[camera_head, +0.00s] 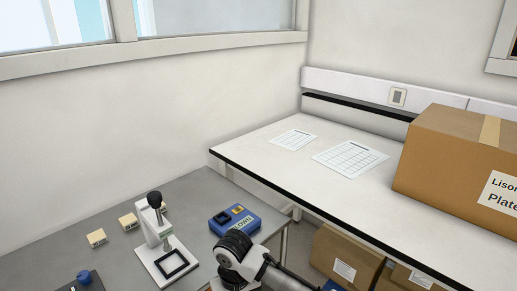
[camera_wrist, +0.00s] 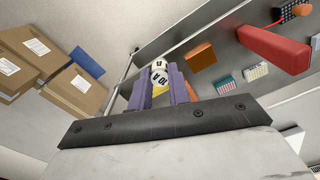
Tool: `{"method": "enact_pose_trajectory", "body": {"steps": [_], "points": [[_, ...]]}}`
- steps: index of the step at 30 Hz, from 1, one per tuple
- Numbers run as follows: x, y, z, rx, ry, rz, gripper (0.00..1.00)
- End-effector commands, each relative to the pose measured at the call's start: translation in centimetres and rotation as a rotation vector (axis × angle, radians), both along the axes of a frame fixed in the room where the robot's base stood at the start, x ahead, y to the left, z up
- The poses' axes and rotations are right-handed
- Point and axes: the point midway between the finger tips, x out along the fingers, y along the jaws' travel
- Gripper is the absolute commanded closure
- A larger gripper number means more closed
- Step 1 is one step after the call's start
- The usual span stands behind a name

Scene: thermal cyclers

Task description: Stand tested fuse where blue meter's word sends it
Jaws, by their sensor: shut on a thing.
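My gripper (camera_wrist: 159,94) shows in the wrist view with two purple fingers, closed on a small white fuse (camera_wrist: 159,75) with dark print that looks like "10 A". Something yellow shows between the fingers below the print. The blue meter (camera_head: 248,213) sits on the grey bench in the head view, with a black part and a pale green word strip that looks like "LOVEN" but is too small to read surely. Two small tan blocks (camera_head: 97,238) (camera_head: 128,221) stand to its left; their markings are unreadable. The fuse cannot be made out in the head view.
A white press-like stand (camera_head: 160,235) with a black knob is between the blocks and meter. A blue knobbed thing (camera_head: 84,279) is at lower left. The wrist view shows a red long object (camera_wrist: 275,48) and an orange block (camera_wrist: 201,57). A white counter (camera_head: 270,150) holds papers and a carton (camera_head: 445,165).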

Motion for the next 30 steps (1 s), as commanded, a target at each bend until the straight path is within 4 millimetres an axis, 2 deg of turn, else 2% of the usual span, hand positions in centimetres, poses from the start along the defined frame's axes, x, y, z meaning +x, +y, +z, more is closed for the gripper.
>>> {"method": "enact_pose_trajectory", "body": {"steps": [1,3,6,9,12,20,24,26,30], "points": [[0.2,-0.6,-3.1,0.006,0.011,-0.053,1.00],[0.9,-1.4,-7.0,0.005,0.011,-0.120,1.00],[1.8,-2.5,-11.9,0.002,0.008,-0.203,1.00],[2.6,-3.4,-15.8,0.000,0.006,-0.268,1.00],[3.1,-4.0,-18.8,0.000,0.004,-0.316,1.00],[4.1,-5.2,-24.4,-0.001,0.003,-0.410,1.00],[4.3,-5.5,-24.3,-0.008,-0.005,-0.408,1.00],[4.2,-5.3,-25.9,-0.003,-0.001,-0.410,1.00],[4.2,-5.3,-27.7,-0.002,-0.002,-0.411,1.00]]}}
